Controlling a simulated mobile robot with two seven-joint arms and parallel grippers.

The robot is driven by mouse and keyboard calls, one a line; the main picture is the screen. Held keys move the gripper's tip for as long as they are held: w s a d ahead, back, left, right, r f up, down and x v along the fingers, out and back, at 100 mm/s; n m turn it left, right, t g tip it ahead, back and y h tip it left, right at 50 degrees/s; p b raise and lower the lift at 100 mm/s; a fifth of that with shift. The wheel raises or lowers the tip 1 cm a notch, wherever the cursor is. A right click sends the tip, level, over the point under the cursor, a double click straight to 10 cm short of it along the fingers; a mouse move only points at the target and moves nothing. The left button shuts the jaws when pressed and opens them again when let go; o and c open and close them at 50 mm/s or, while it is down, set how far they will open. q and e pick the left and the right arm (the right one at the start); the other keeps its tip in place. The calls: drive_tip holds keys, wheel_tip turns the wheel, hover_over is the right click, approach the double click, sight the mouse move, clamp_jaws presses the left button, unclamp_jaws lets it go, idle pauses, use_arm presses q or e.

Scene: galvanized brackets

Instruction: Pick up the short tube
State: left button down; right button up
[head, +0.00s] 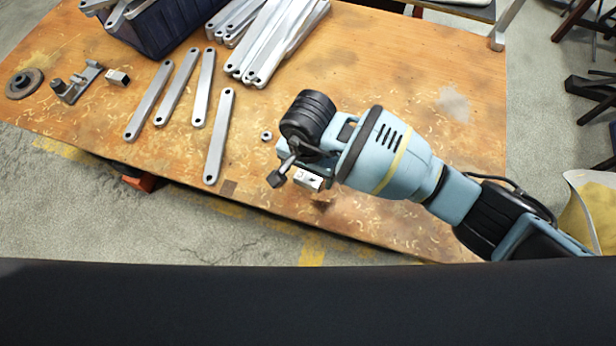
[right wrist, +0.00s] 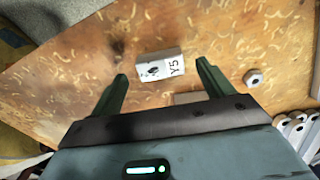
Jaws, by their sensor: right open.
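A short tube (head: 308,180), a small silver-white block with dark marks, lies on the wooden table near its front edge. It also shows in the right wrist view (right wrist: 160,66), with "Y5" lettering on its right part and dark marks on its left. My right gripper (head: 298,177) is over it, partly hiding it in the head view. In the right wrist view the gripper (right wrist: 162,72) is open, with the tube between and just beyond its fingertips; I cannot tell that either finger touches it. A second short square tube (head: 117,77) lies at the table's left. My left gripper is not in view.
A nut (head: 266,135) lies left of my right gripper. Several flat bars (head: 219,136) lie further left, with a pile of bars (head: 270,40) behind. A dark blue crate (head: 160,30), a metal bracket (head: 78,82) and a round flanged part (head: 24,83) are at the left.

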sight(308, 178)
drive_tip(key=shift+f+b, duration=0.35)
drive_tip(key=shift+f, duration=1.15)
drive_tip(key=c, duration=1.1)
drive_tip(key=shift+r, duration=0.15)
